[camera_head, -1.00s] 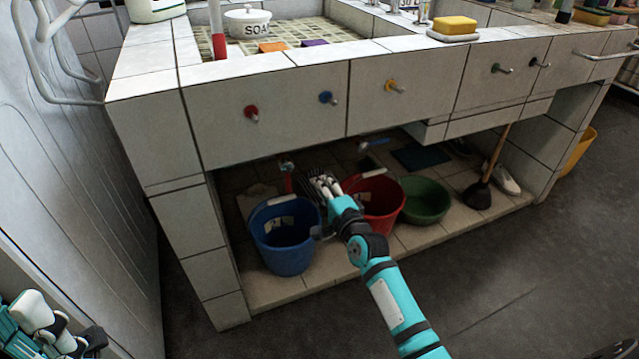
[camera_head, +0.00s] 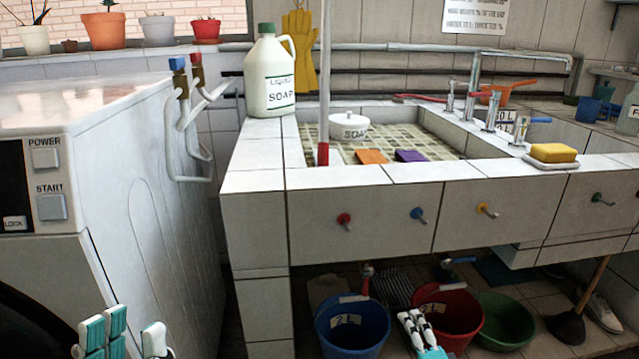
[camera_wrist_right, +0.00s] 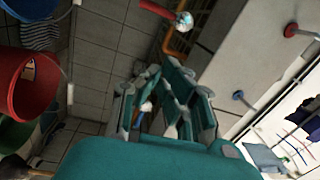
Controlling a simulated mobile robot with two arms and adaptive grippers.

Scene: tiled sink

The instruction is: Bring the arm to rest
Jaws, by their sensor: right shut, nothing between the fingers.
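My right gripper (camera_head: 410,318) is in the lower middle of the head view, in front of the red bucket (camera_head: 462,306) and to the right of the blue bucket (camera_head: 350,348). Its fingers are shut and hold nothing. In the right wrist view the fingers (camera_wrist_right: 165,105) show close together above the teal gripper body. The red bucket also shows at the left of that view (camera_wrist_right: 22,85). My left gripper (camera_head: 122,338) is at the bottom left of the head view, cut off by the frame edge. I cannot tell whether it is open.
A tiled sink counter (camera_head: 365,218) with coloured knobs stands over the buckets and a green basin (camera_head: 508,322). A plunger (camera_head: 568,325) is at the right. A white washing machine (camera_head: 160,200) stands close on the left. A soap jug (camera_head: 269,75) is on the counter.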

